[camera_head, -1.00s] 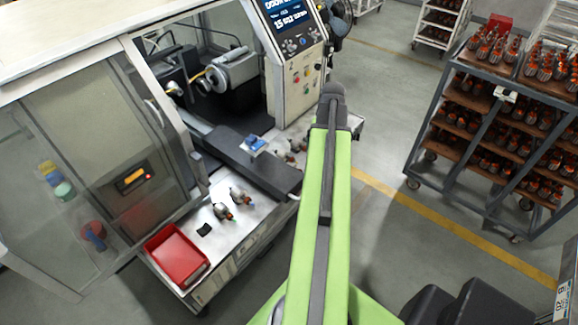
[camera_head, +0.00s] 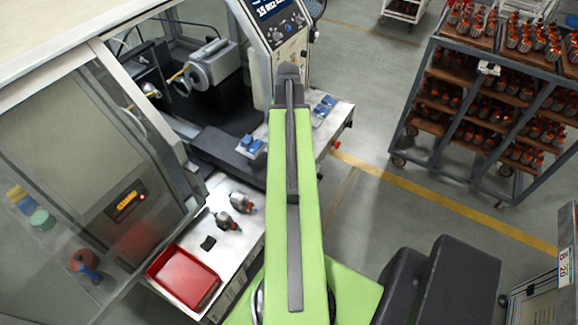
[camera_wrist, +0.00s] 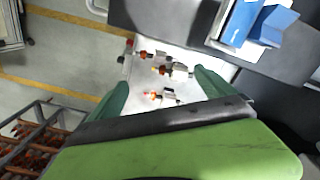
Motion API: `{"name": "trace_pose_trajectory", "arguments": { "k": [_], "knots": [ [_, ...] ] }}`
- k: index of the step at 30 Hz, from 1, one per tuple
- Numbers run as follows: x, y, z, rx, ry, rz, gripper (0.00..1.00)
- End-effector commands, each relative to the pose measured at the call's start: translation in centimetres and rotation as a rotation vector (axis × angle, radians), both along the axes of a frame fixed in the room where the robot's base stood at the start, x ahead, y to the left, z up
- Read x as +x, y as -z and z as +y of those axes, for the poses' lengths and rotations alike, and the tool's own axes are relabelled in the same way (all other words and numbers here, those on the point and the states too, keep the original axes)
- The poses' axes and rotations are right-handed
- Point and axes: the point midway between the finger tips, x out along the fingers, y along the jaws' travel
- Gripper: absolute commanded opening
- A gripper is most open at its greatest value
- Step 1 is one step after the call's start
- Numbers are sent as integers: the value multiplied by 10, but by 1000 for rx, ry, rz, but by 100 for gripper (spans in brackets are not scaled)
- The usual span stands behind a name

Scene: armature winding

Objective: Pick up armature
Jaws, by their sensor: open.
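In the wrist view several armatures, metal with orange-red parts, lie on the light work surface: a near one (camera_wrist: 163,97), a middle one (camera_wrist: 178,71) and a far one (camera_wrist: 145,55). My gripper (camera_wrist: 163,78) is open, its two green fingers on either side of this group in the picture. No armature is held, and the height above the surface is unclear. In the head view my green arm hides this group and my gripper. Two other armatures (camera_head: 240,202) (camera_head: 226,221) lie on the machine's front ledge.
A red tray (camera_head: 183,277) and a small black pad (camera_head: 208,243) share the ledge. Blue blocks (camera_head: 324,107) stand at its far end; a blue fixture (camera_wrist: 240,22) is near my gripper. The winding machine (camera_head: 205,68) is left. A loaded rack (camera_head: 423,106) stands right, with clear floor between.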

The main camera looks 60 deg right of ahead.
Motion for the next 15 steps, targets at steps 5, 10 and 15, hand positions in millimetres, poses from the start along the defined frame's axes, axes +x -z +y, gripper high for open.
{"name": "trace_pose_trajectory", "arguments": {
  "k": [5,10,15],
  "knots": [
    [-6,38,-5,0,12,0,94],
    [-9,73,-8,0,18,0,94],
    [-10,106,-9,0,21,0,94]
  ]
}}
